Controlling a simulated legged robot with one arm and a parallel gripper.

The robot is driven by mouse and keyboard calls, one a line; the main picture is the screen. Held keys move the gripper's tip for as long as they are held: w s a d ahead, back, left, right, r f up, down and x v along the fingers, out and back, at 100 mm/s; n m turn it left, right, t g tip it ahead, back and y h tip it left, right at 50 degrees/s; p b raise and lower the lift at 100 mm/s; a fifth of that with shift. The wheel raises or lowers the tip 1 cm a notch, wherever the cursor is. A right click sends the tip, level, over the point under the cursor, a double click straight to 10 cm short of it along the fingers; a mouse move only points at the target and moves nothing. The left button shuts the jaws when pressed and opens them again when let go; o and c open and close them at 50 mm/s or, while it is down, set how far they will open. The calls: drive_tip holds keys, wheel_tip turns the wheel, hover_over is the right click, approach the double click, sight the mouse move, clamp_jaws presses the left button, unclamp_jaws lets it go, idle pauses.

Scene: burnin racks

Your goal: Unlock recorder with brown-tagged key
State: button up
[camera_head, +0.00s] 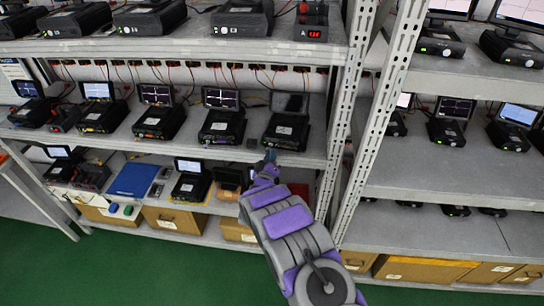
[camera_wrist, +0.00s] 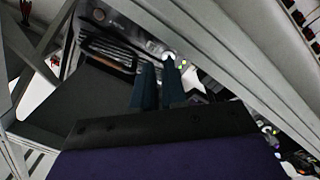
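Several black recorder-like units with small screens stand on the middle shelf. The one nearest my gripper (camera_head: 268,156) is a black unit (camera_head: 285,130) with a dark screen. My gripper is at the front edge of that shelf, just in front of and below this unit. In the wrist view my two dark teal fingers (camera_wrist: 160,76) point at the front of a dark device (camera_wrist: 112,55) with small lights near the fingertips. The fingers are close together with a narrow gap. Whether they hold anything is unclear. I cannot make out a brown-tagged key.
A metal rack upright (camera_head: 345,100) stands close to the right of my arm. The green floor (camera_head: 150,275) in front is clear.

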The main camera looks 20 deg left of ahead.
drive_tip(key=shift+w+a+f, duration=0.1)
drive_tip(key=shift+a+f, duration=0.05)
drive_tip(key=shift+a, duration=0.3)
drive_tip(key=shift+w+a+f, duration=0.1)
drive_tip(key=shift+a+f, duration=0.05)
drive_tip(key=shift+a, duration=0.3)
drive_tip(key=shift+d, duration=0.65)
drive_tip(key=shift+c, duration=0.5)
drive_tip(key=shift+d+r, duration=0.25)
drive_tip(key=shift+d, duration=0.3)
clamp_jaws()
drive_tip(key=shift+c, duration=0.8)
unclamp_jaws()
drive_tip(key=shift+a+f, duration=0.2)
drive_tip(key=shift+a, duration=0.45)
drive_tip(key=shift+o, duration=1.3)
drive_tip(key=shift+a, duration=0.2)
drive_tip(key=s+d, duration=0.2)
drive_tip(key=s, duration=0.6)
drive_tip(key=s+d+b, duration=0.1)
drive_tip(key=s, duration=0.8)
drive_tip(key=shift+d, duration=0.35)
